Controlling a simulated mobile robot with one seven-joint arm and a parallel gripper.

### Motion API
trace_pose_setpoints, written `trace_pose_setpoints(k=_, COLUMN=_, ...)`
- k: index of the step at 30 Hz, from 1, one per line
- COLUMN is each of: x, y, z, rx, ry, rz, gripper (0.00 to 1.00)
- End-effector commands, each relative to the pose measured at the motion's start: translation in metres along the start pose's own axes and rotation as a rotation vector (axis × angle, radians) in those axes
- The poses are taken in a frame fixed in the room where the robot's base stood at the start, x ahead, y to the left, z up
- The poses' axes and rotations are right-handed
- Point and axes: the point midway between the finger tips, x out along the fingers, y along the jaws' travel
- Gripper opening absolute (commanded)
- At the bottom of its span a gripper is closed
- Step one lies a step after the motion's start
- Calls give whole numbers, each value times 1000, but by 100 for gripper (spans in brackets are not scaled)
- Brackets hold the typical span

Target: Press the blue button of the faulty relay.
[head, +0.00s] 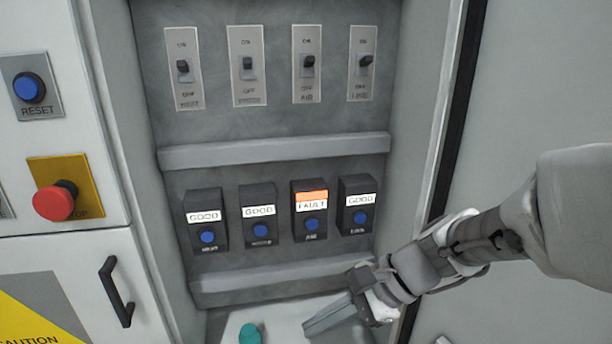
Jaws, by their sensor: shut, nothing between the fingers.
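Several black relays stand in a row inside the cabinet, each with a blue button. The third relay from the left (309,212) has an orange band and a lit label reading FAULT; its blue button (312,224) is at its lower front. The other relays, such as the leftmost (206,219), the second (259,214) and the rightmost (358,208), read GOOD. My gripper (306,329) is shut and empty, below and in front of the relay row, pointing left. It is apart from the relays and hides none of their buttons.
Several toggle switches (248,66) sit above the relays, with a grey rail (275,151) between. On the left panel are a blue RESET button (29,88), a red stop button (54,202) and a black handle (116,291). A teal object (250,334) is at the bottom. The open door (520,90) stands right.

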Motion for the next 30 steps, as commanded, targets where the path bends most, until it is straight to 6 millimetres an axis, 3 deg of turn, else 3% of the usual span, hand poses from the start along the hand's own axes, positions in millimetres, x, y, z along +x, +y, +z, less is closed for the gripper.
trace_pose_setpoints(k=8, x=8, y=-60, z=-15, rx=544, ry=-292, rz=-161, gripper=0)
trace_pose_setpoints(k=15, x=5, y=-108, z=-56, rx=982, ry=-531, rz=-310, gripper=0)
trace_pose_setpoints(k=22, x=0, y=-129, z=-93, rx=1236, ry=-676, rz=-410, gripper=0)
trace_pose_setpoints(k=30, x=-1, y=-134, z=-103, rx=1297, ry=-713, rz=-438, gripper=0)
